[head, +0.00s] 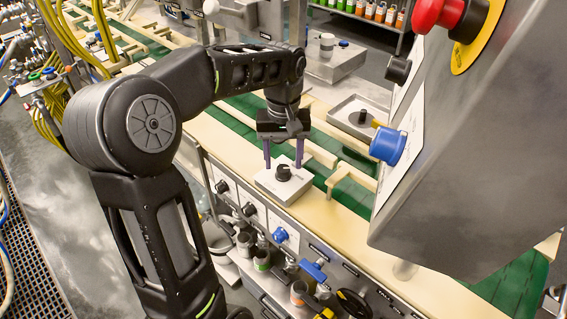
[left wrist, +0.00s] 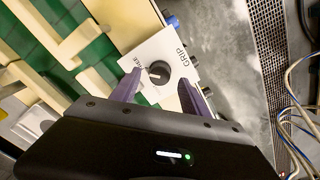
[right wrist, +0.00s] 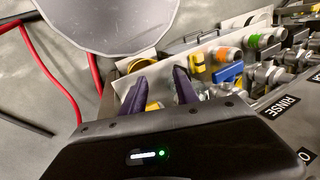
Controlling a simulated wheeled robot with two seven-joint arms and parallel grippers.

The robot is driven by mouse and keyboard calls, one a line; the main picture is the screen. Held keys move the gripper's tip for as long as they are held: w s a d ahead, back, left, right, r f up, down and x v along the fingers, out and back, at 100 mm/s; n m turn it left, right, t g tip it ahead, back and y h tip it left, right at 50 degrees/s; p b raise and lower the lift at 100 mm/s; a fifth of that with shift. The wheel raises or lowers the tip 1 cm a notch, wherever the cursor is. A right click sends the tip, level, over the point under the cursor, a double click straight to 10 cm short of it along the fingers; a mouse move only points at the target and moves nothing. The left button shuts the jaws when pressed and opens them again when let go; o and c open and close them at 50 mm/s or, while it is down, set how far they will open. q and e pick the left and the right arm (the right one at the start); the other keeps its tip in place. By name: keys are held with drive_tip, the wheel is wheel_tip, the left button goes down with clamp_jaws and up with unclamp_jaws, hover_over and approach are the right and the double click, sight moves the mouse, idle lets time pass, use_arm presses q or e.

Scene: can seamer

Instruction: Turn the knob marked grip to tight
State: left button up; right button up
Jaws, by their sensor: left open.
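The knob marked grip (head: 283,173) is a black round knob on a small white plate (head: 273,188) at the edge of the conveyor. In the left wrist view the knob (left wrist: 158,72) shows a light pointer line, with GRIP lettered on its plate (left wrist: 150,50). My left gripper (head: 284,164) points down over the plate with its purple fingers open. In the left wrist view its fingers (left wrist: 163,92) stand on either side of the knob, apart from it. My right gripper (right wrist: 160,85) is over other gear; its fingers stand apart with nothing seen between them.
A grey control box with a red button (head: 437,12) and a blue knob (head: 388,145) fills the right side. In the right wrist view, several colored valves and a RINSE label (right wrist: 281,107) are close by.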

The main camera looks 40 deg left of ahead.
use_arm(q)
drive_tip(key=shift+f, duration=1.2)
clamp_jaws()
